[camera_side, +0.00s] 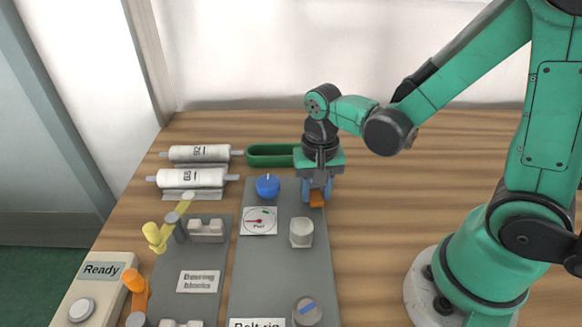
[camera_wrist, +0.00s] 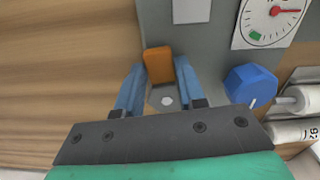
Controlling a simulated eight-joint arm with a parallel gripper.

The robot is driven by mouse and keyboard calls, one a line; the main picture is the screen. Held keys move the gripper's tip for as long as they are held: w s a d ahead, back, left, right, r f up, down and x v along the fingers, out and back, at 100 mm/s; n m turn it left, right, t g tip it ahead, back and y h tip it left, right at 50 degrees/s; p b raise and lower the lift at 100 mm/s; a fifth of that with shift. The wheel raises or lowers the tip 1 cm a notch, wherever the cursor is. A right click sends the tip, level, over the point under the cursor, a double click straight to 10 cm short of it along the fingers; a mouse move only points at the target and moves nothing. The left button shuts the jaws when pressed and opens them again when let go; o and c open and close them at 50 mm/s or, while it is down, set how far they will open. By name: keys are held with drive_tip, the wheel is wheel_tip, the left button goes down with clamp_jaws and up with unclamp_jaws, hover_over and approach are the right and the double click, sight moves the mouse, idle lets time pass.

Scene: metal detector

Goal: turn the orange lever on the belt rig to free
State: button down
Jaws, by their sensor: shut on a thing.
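The belt rig (camera_side: 265,285) is a grey plate in the middle of the table with its label at the front edge, partly cut off. The orange lever (camera_side: 316,200) sits at the plate's far right corner, mostly hidden by my gripper (camera_side: 317,191) in the side view. In the wrist view the orange lever (camera_wrist: 158,65) stands between the two blue fingers of my gripper (camera_wrist: 159,88), with a small pale pivot below it. My gripper points down and is shut on the lever. Which position the lever is in cannot be read.
Another orange handle (camera_side: 137,285) stands front left.

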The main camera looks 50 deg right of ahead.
drive_tip(key=n, duration=0.2)
drive_tip(key=d+n, duration=0.1)
drive_tip(key=n, duration=0.3)
drive_tip(key=shift+s+d, duration=0.35)
drive_tip(key=n, duration=0.1)
drive_tip(key=d+n, duration=0.1)
drive_tip(key=n, duration=0.1)
drive_tip(key=shift+w+d+n, duration=0.1)
drive_tip(key=shift+d+n, duration=0.1)
drive_tip(key=shift+n, duration=0.65)
drive_tip(key=shift+w+d+n, duration=0.1)
drive_tip(key=shift+d+n, duration=0.1)
drive_tip(key=shift+n, duration=0.65)
drive_tip(key=c, duration=0.5)
unclamp_jaws()
